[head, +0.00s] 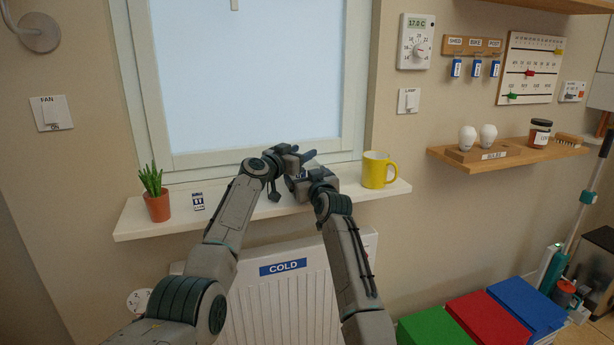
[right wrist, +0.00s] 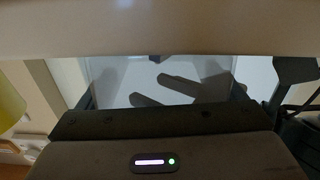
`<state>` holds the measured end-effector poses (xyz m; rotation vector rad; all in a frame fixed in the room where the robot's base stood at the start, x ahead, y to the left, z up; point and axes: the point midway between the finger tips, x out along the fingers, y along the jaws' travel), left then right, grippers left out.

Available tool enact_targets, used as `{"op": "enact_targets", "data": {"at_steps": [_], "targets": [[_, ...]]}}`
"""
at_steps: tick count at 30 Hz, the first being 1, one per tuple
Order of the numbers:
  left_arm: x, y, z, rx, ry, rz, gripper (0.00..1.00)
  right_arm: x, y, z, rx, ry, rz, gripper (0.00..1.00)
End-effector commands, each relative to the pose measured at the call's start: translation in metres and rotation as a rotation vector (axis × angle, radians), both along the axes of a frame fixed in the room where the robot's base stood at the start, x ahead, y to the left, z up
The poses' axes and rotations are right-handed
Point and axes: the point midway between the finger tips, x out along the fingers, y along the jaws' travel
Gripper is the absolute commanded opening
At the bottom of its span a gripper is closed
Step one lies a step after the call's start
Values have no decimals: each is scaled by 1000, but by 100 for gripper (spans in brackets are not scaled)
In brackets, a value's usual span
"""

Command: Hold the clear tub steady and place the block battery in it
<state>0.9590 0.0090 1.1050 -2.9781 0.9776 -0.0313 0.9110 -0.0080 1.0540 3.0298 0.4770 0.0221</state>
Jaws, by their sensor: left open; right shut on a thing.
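My right gripper (head: 305,178) is over the window sill, just in front of my left gripper (head: 297,156). In the right wrist view its jaws are set wide apart, with a pale see-through thing between them that looks like the clear tub (right wrist: 120,80). Two dark bars there look like the fingers of my left gripper (right wrist: 175,93); they are apart and hold nothing that I can see. In the head view the grippers mostly hide the tub. I cannot make out the block battery for certain.
On the sill (head: 140,222) stand a potted plant (head: 157,205) and a small white and dark blue item (head: 198,201) at left, and a yellow mug (head: 376,172) close to the right of my grippers. The window (head: 250,75) is behind. A radiator (head: 285,305) is below.

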Motion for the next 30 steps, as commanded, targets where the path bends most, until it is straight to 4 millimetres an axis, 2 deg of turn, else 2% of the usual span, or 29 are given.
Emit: {"op": "enact_targets", "data": {"at_steps": [1, 11, 30], "targets": [[-1, -2, -24, 0, 34, -6, 49, 0, 0, -1, 0, -1, 0, 67], [-10, 5, -22, 0, 29, -7, 49, 0, 0, -1, 0, -1, 0, 67], [-58, 43, -10, 6, 12, 1, 49, 0, 0, -1, 0, -1, 0, 67]]}}
